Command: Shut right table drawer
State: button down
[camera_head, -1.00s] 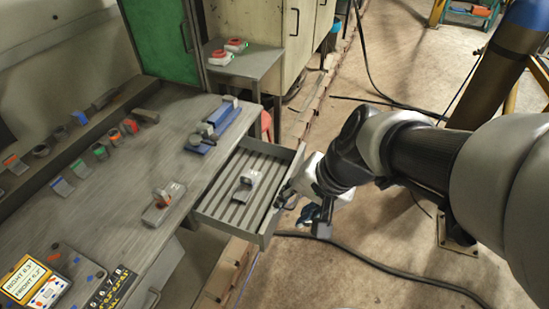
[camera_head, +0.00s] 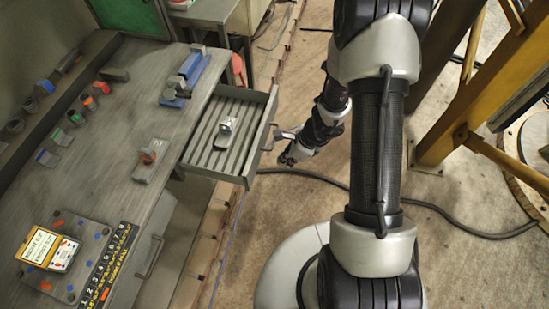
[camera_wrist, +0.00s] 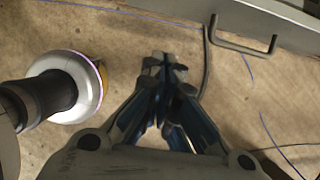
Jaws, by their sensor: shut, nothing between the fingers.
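The right table drawer (camera_head: 262,138) is pulled out from the table's right side in the head view. Its slatted floor shows, and a small grey part with an upright tab (camera_head: 224,132) lies in it. My gripper (camera_head: 288,155) is just outside the drawer's front panel, low over the floor side; I cannot tell from the head view whether it touches. In the wrist view my gripper (camera_wrist: 166,66) is shut with its fingertips together and nothing between them. A grey panel with a bar handle (camera_wrist: 243,48), apparently the drawer front, crosses the top right of the wrist view, apart from the fingertips.
The grey table (camera_head: 125,185) holds several small fixtures, a blue device (camera_head: 178,88) and a label board (camera_head: 48,250). A yellow steel frame (camera_head: 465,100) stands at right. A dark cable (camera_head: 470,233) lies on the floor, which is otherwise mostly open beside the drawer.

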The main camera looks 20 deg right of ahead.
jog(key=w+a+f+b, duration=0.3)
jog(key=a+f, duration=0.3)
jog(key=f, duration=0.2)
jog(key=shift+w+a+f, duration=0.2)
jog(key=shift+w+a, duration=0.05)
jog(key=shift+w, duration=0.1)
